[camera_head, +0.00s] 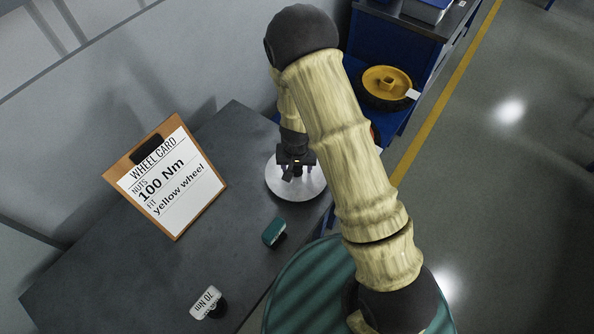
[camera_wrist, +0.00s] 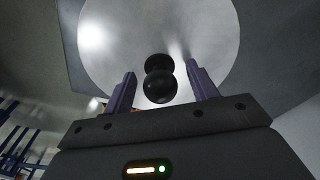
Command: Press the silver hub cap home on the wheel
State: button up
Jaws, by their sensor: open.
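The silver hub cap (camera_head: 311,187) is a round disc lying on the dark table, near its right edge. In the wrist view the cap (camera_wrist: 160,25) carries a black knob (camera_wrist: 160,85) at its centre. My gripper (camera_head: 296,170) is over the cap. In the wrist view its two fingers stand apart on either side of the knob, and they do not appear to press on it. A yellow wheel (camera_head: 373,84) with a raised hub lies on the blue cart at the back; my arm stands between it and the cap.
A wheel card (camera_head: 172,182) on a clipboard stands on the dark table (camera_head: 130,270); it reads 100 Nm and yellow wheel. A teal-topped object (camera_head: 273,231) and a white-labelled object (camera_head: 206,302) stand near the table's front. The blue cart (camera_head: 432,62) borders open floor.

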jog(key=c, duration=1.1)
jog(key=shift+r, duration=0.15)
notch_tip(320, 180, up, 10)
jog(key=shift+f, duration=0.1)
